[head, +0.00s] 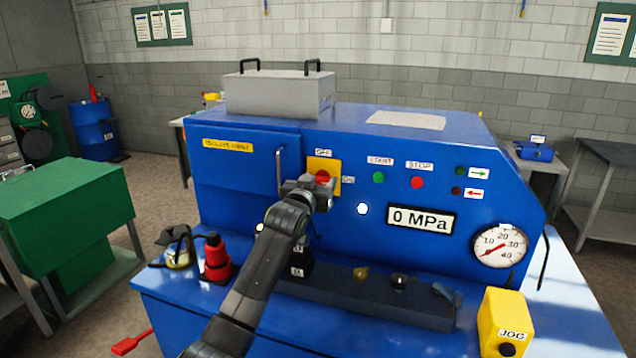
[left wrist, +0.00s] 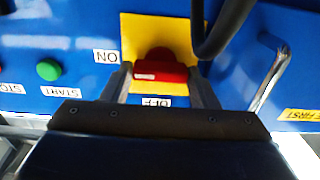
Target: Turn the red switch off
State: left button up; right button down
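The red switch (head: 322,176) sits on a yellow plate (head: 316,163) on the blue machine's front. In the left wrist view the red switch (left wrist: 160,69) has its bar lying across the picture, in line with the ON label (left wrist: 107,57). The OFF label (left wrist: 156,102) is below it there, upside down. My left gripper (head: 322,188) is at the switch and partly hides it in the head view. In the left wrist view its two fingers (left wrist: 161,80) are apart, one at each end of the bar. Firm contact cannot be told. My right gripper is not in view.
Green START (head: 378,178) and red STOP (head: 417,183) buttons are right of the switch. The display (head: 420,218) reads 0 MPa. A metal handle (head: 281,170) stands out left of the switch. A dark curved bar (left wrist: 212,40) passes close to the right finger in the wrist view.

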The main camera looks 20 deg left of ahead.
pick_arm(q)
jog(key=c, duration=0.5)
jog(key=shift+n, duration=0.3)
jog(key=n, duration=0.7)
jog(key=shift+a, duration=0.1)
jog(key=n, duration=0.5)
jog(key=shift+f+n, duration=0.15)
jog(key=shift+n, duration=0.15)
jog(key=n, duration=0.4)
jog(key=shift+n, duration=0.3)
jog(key=o, duration=1)
